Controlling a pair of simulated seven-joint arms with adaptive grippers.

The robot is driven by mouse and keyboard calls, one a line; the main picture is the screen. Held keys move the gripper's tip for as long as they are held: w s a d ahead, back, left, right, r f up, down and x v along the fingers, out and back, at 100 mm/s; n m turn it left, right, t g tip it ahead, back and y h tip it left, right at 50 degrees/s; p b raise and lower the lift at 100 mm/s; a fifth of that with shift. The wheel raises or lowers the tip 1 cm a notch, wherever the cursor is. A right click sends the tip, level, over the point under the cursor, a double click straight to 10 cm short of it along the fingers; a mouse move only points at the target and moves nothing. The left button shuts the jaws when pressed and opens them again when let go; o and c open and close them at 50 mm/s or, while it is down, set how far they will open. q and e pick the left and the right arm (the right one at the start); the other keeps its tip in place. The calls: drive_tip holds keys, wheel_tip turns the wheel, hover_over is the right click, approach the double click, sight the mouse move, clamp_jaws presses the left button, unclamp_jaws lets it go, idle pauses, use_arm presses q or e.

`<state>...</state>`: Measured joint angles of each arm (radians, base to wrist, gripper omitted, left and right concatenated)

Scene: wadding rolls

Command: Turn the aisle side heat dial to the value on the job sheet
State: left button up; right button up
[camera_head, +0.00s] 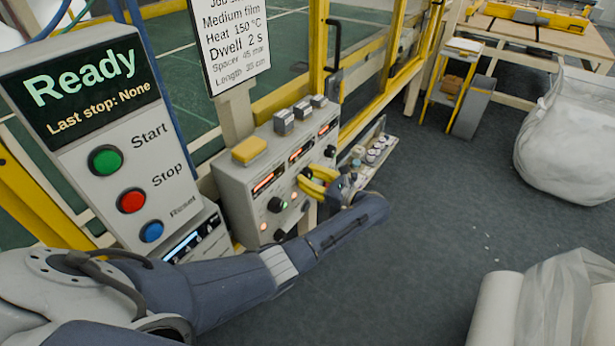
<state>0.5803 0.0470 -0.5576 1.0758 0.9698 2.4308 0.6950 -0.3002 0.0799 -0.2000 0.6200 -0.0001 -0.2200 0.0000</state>
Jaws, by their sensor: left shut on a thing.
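The job sheet (232,38) stands above the control box and reads Medium film, Heat 150 °C, Dwell 2 s. The grey control box (237,190) carries several red-lit displays, one at its left (263,182), with dials on its sloped front. One black dial (276,204) is at the left and another black dial (330,151) is at the right. My left gripper (304,180), with yellow fingers, is shut at the middle of the front, on what looks like a dial mostly hidden by the fingers. The display digits are too small to read. My right gripper is out of view.
A panel (88,125) reading Ready, Last stop: None, with green, red and blue buttons, stands at the left, close to my left arm. A small shelf (374,160) holds items beyond the gripper.

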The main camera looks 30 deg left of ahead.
use_arm(q)
drive_tip(key=m, duration=0.5)
drive_tip(key=shift+f+m, duration=0.1)
drive_tip(key=shift+m, duration=2.5)
drive_tip(key=o, duration=1.3)
drive_tip(key=shift+o, duration=0.2)
